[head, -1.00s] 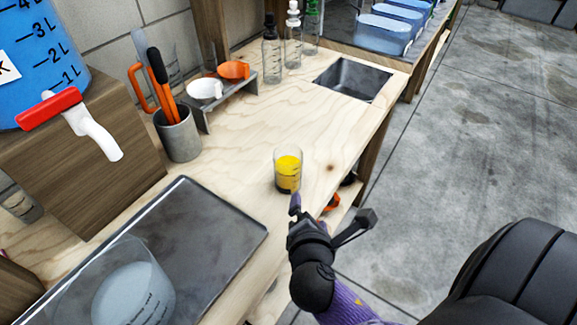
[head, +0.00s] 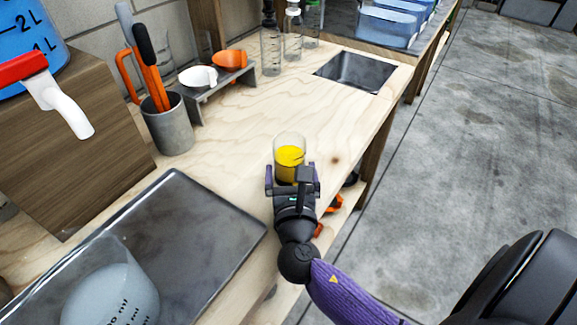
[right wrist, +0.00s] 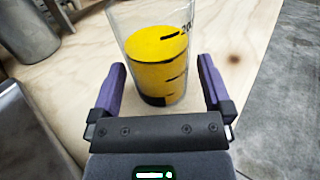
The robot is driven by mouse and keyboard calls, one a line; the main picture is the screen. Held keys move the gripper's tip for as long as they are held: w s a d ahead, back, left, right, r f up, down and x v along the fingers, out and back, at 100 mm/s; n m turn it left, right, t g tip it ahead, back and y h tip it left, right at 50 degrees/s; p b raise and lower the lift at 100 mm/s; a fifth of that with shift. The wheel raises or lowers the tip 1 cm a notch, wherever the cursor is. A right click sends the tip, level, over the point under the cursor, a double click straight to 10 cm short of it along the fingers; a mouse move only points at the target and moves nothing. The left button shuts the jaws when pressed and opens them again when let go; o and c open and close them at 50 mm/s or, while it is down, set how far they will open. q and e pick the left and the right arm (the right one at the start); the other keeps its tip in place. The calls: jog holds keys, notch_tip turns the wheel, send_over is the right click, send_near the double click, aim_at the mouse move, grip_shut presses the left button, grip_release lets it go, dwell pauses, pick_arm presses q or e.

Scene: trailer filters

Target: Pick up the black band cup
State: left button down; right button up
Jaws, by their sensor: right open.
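A clear cup (head: 290,160) with yellow contents stands upright on the wooden bench near its front edge. In the right wrist view the cup (right wrist: 158,60) shows black measuring marks and a dark band low on its side. My right gripper (head: 293,180) is open, its two purple-padded fingers pointing at the cup. In the right wrist view the fingertips (right wrist: 161,75) lie on either side of the cup's lower part, with gaps between them and the glass. The cup's base is partly hidden by the gripper in the head view. My left gripper is not in view.
A dark metal tray (head: 185,215) lies left of my right arm, with a large clear beaker (head: 110,290) on it. A grey utensil pot (head: 168,128) and a small rack (head: 222,88) stand behind. A sink (head: 355,72) is sunk at the back right.

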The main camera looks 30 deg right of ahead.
jog(key=shift+x, duration=1.2)
jog(key=c, duration=1.2)
